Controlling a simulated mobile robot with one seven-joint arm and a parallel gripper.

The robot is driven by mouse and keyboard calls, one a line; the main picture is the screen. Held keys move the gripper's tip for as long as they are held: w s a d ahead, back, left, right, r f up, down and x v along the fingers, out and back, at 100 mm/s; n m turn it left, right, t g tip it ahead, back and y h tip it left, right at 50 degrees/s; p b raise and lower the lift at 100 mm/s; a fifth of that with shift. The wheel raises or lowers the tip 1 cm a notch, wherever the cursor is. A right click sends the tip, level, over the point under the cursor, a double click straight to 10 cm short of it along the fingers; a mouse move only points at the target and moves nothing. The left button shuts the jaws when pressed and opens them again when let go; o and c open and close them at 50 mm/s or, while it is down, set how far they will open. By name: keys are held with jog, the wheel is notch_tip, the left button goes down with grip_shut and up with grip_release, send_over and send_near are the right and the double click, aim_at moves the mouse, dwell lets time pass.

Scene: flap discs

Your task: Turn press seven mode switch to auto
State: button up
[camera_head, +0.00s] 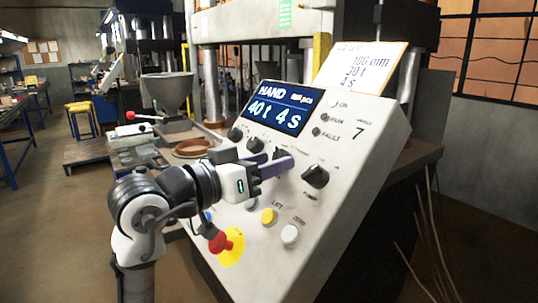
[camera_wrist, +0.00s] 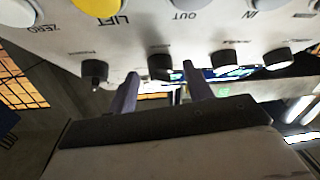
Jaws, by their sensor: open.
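The press seven control panel (camera_head: 350,140) is a sloped pale box marked 7. Its blue display (camera_head: 275,108) reads HAND, 40 t, 4 s. A row of black knobs crosses the panel; the rightmost (camera_head: 315,176) is in plain view, and it shows at left in the wrist view (camera_wrist: 95,75). My gripper (camera_head: 280,163) is open, with purple fingers pointing at the panel. In the wrist view, the knob beside it (camera_wrist: 160,67) appears between my fingertips (camera_wrist: 160,72); contact cannot be told. In the head view my gripper partly hides that knob. The knob labels are too small to read.
A red emergency button (camera_head: 220,242) on a yellow plate sits below my wrist. Yellow (camera_head: 268,216) and white (camera_head: 290,234) buttons are on the lower panel. A sign (camera_head: 360,72) reading 100 mm, 30 t, 4 s stands on top. Press columns rise behind.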

jog(key=shift+w+d, duration=0.25)
jog(key=shift+d, duration=0.05)
jog(key=shift+c, duration=0.4)
jog(key=c, duration=0.9)
jog(key=shift+f+m, duration=0.1)
jog(key=shift+m, duration=0.2)
jog(key=m+g+b, duration=0.1)
jog(key=m+g+h, duration=0.1)
jog(key=m, duration=0.1)
jog(key=m+g+h+b, duration=0.1)
jog(key=shift+w+a+b, duration=0.15)
jog(key=shift+w+b, duration=0.1)
jog(key=shift+b, duration=0.05)
jog(key=m+g, duration=0.1)
jog(key=m, duration=0.1)
jog(key=m+g, duration=0.2)
jog(key=m, duration=0.1)
jog(key=m+g+h, duration=0.1)
jog(key=m+g, duration=0.1)
jog(key=shift+w+a+r+b, duration=0.2)
jog(key=shift+w+b, duration=0.15)
jog(key=shift+b, duration=0.05)
jog(key=shift+m, duration=0.4)
